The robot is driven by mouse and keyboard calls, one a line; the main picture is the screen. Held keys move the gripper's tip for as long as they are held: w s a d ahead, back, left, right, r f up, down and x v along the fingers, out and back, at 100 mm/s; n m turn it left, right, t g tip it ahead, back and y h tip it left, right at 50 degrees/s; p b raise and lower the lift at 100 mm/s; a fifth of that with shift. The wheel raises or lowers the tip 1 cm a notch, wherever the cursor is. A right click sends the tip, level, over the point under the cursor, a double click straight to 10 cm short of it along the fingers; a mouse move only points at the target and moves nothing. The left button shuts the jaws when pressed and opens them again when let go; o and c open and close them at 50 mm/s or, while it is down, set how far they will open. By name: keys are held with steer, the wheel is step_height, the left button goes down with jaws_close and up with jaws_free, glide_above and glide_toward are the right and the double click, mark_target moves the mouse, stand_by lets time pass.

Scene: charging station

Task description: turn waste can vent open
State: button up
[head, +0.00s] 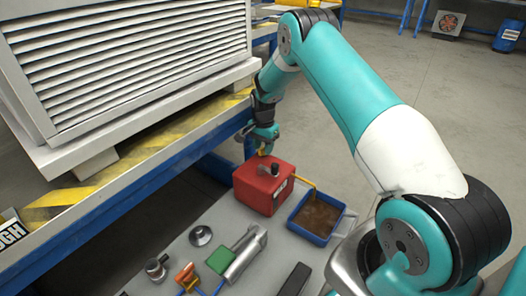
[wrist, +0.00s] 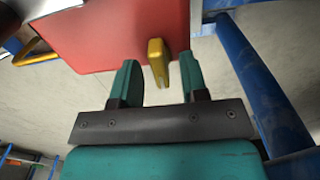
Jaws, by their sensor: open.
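The waste can is a red box (head: 262,190) on the grey surface, with a dark cap on top. In the wrist view its red side (wrist: 100,35) fills the upper middle. The vent is a small yellow lever (wrist: 157,60) that sticks out from the can toward my gripper. My gripper (wrist: 158,70) is open, with one finger on each side of the lever and a gap on both sides. In the head view my gripper (head: 264,143) is at the far edge of the can, and a bit of yellow (head: 262,152) shows beside it.
A yellow spout (head: 305,182) leads from the can toward a blue tray (head: 343,231) with brown contents. A blue-framed bench (head: 150,190) carrying a louvred white unit (head: 125,60) stands at left. Several tools and fittings, including a grey-green cylinder (head: 237,253), lie in front.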

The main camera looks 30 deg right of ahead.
steer(key=shift+f, duration=0.25)
jaws_close()
